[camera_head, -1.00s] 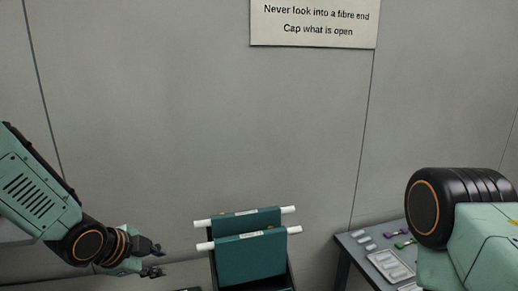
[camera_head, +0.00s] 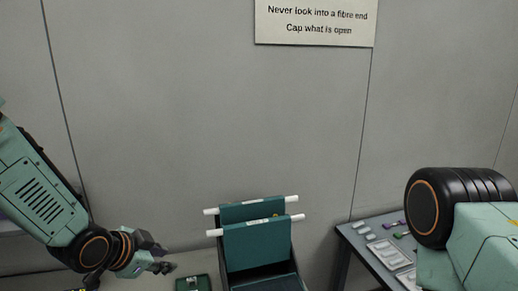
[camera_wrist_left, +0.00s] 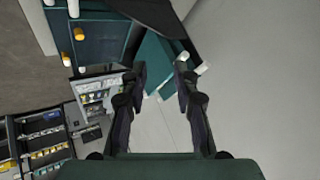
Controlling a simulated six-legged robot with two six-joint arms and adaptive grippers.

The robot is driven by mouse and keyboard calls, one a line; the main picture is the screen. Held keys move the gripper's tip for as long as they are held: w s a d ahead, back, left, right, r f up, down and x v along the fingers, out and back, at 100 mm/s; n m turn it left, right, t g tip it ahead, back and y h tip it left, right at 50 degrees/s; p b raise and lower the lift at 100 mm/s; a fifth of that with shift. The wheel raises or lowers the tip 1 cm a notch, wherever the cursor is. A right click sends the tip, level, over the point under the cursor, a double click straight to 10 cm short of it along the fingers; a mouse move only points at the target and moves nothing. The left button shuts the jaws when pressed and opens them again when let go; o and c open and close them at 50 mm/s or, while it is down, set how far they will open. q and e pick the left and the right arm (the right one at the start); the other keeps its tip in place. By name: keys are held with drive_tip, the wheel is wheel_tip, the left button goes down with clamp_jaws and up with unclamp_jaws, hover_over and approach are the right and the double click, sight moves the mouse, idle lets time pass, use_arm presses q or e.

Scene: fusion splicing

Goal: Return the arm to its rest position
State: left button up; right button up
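My left arm comes in from the left in the head view, and its gripper (camera_head: 160,257) is in the air left of a dark green two-panel rack. In the left wrist view the two fingers of the left gripper (camera_wrist_left: 160,82) stand apart with nothing between them, so it is open and empty. My right arm shows at the right edge of the head view only as a dark rounded joint and a pale green link. The right gripper is out of view.
The rack holds two green panels (camera_head: 256,245) on white rods. A table (camera_head: 352,243) at right carries small parts and a pale tray (camera_head: 388,253). A small green tray (camera_head: 204,282) lies at the bottom. A sign (camera_head: 316,22) hangs on the grey wall.

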use_arm(q)
drive_tip(key=s+f+n+g+b, duration=0.1)
drive_tip(key=s+f+n+b, duration=0.2)
drive_tip(key=f, duration=0.6)
drive_tip(key=s+f+n+g+y+b, duration=0.1)
drive_tip(key=s+f+n+b, duration=0.2)
drive_tip(key=s+f+b, duration=0.2)
drive_tip(key=s+f+n+g+b, duration=0.1)
drive_tip(key=s+f+n+b, duration=0.3)
drive_tip(key=s+f, duration=0.4)
drive_tip(key=shift+a+f+y, duration=0.15)
drive_tip(key=shift+f+y, duration=0.05)
drive_tip(key=shift+f, duration=1.25)
drive_tip(key=shift+a+f+y, duration=0.1)
drive_tip(key=shift+f+y, duration=0.1)
drive_tip(key=shift+f, duration=1.25)
drive_tip(key=s+a+f+n+g+y+b, duration=0.1)
drive_tip(key=s+f+g+b, duration=0.4)
drive_tip(key=s+f+b, duration=0.7)
drive_tip(key=s+f, duration=0.7)
drive_tip(key=f, duration=0.1)
drive_tip(key=shift+s+b, duration=0.25)
drive_tip(key=shift+b, duration=0.05)
drive_tip(key=shift+o, duration=0.2)
drive_tip(key=shift+w, duration=0.1)
